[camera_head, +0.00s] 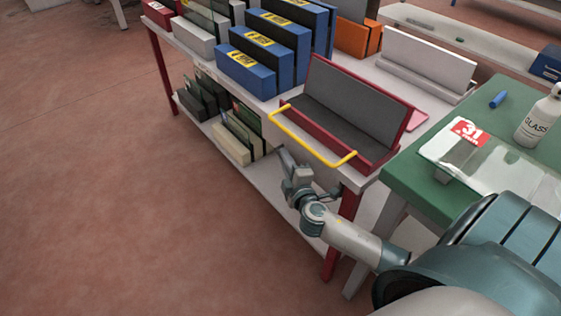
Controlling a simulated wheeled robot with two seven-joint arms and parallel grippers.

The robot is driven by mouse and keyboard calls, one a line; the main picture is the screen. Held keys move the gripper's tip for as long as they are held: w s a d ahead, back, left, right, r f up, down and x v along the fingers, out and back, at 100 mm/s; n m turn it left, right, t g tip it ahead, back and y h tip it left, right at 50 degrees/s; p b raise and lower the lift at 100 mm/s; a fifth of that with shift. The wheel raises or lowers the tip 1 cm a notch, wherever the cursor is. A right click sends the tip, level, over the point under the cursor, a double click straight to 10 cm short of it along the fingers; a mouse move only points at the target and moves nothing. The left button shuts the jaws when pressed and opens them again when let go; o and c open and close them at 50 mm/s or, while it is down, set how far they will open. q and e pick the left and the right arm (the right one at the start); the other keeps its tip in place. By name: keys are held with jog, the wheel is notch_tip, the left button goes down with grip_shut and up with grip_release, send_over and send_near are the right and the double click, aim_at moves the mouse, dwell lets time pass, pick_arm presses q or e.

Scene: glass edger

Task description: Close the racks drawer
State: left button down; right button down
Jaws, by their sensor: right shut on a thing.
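The racks drawer's pale front (258,112) shows as a strip under the top of the red-legged bench, with a small dark label near its left end. How far out it stands I cannot tell. My right gripper (283,156) is at the lower side of this front, below the yellow handle of the red tray and apart from it. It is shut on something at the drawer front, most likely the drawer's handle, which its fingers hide. My left gripper is not in view.
Blue racks (245,72) stand behind. A lower shelf (262,180) holds more racks. A green table (428,186) with glass and a bottle (538,122) is at right. Floor at left is clear.

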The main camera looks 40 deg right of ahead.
jog(key=shift+d, duration=0.2)
jog(key=c, duration=1.8)
grip_release()
jog(key=shift+d, duration=0.1)
jog(key=shift+c, duration=0.2)
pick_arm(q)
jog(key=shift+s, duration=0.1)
pick_arm(e)
jog(key=shift+s, duration=0.1)
jog(key=shift+s+a, duration=0.25)
jog(key=shift+s, duration=0.2)
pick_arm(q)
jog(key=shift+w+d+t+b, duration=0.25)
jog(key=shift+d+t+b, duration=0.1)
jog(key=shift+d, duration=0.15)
pick_arm(e)
jog(key=v, duration=1.6)
jog(key=shift+s+a+f, duration=0.1)
jog(key=shift+s, duration=0.05)
